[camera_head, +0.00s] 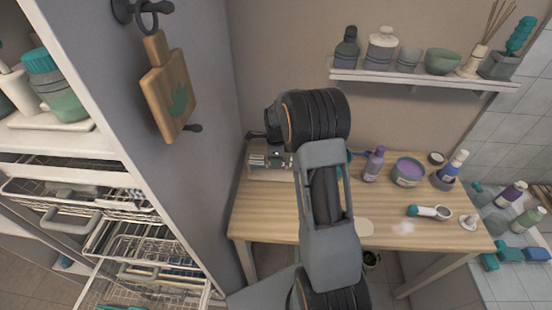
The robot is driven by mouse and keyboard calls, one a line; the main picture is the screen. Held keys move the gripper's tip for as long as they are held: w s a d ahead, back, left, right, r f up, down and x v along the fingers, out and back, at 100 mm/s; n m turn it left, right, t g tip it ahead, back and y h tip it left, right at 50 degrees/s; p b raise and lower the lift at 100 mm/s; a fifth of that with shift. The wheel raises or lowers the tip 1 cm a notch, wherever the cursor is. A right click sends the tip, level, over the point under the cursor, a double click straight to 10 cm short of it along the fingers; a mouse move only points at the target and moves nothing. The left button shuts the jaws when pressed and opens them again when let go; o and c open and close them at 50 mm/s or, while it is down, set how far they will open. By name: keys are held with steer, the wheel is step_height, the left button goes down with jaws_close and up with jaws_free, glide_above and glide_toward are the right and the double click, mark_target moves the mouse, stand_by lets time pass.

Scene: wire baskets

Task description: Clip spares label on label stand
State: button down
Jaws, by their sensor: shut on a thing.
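My gripper (262,137) is at the back left of the wooden table, partly hidden by my own wrist and arm. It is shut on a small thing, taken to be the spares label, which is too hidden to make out. Right under the gripper, a small pale and metallic stand-like thing (268,161) sits at the table's back left corner. It may be the label stand; my arm hides its right side. I cannot tell whether the held thing touches it.
The wooden table (262,207) holds a purple bottle (374,164), a purple-topped jar (408,172) and a green-handled scoop (428,211) on the right. A grey panel with a hanging cutting board (167,88) and pulled-out wire baskets (150,245) stand left. A shelf (425,80) hangs above.

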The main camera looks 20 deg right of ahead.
steer(key=c, duration=0.7)
jaws_free()
steer(key=shift+c, duration=0.2)
steer(key=shift+r, duration=0.2)
steer(key=shift+r+p, duration=2.75)
steer(key=shift+r, duration=1.05)
step_height(320, 180, up, 14)
steer(key=b, duration=0.1)
